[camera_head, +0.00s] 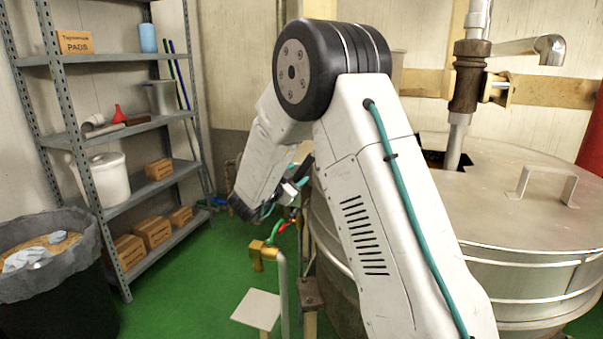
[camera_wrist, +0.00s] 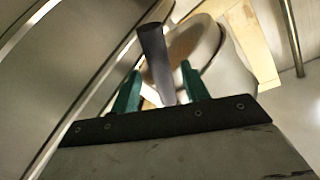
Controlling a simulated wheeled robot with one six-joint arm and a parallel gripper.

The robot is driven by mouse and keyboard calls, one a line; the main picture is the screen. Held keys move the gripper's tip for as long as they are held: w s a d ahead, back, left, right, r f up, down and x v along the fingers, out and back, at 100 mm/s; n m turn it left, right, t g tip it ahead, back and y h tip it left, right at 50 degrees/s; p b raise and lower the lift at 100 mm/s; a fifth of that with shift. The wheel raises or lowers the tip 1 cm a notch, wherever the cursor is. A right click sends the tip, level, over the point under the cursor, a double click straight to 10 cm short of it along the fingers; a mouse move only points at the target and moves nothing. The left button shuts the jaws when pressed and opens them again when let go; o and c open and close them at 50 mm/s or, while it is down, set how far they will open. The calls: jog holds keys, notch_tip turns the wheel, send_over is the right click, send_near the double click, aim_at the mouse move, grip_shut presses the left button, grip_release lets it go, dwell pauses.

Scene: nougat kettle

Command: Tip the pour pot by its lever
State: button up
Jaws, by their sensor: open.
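In the wrist view the two green fingers of my gripper (camera_wrist: 160,72) stand apart. A dark grey, rounded bar, which looks like the lever (camera_wrist: 152,42), rises between them, with a visible gap on each side. I cannot tell its exact depth relative to the fingertips. Just behind it is a pale round vessel with a brownish inside, apparently the pour pot (camera_wrist: 228,68). In the head view my arm's large white links cover this area, so the pot, the lever and my fingertips cannot be made out there.
The large steel kettle (camera_head: 520,265) stands close on the right, with a lid handle (camera_head: 543,186) on top. A yellow valve on a pipe (camera_head: 262,250) and a pale plate (camera_head: 256,309) stand low in front. A shelf rack (camera_head: 88,175) and bin (camera_head: 55,310) are left, with green floor (camera_head: 190,285) clear between.

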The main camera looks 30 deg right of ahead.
aim_at(299, 172)
jog(key=shift+x, duration=1.75)
jog(key=shift+c, duration=0.4)
grip_shut()
jog(key=shift+r, duration=0.1)
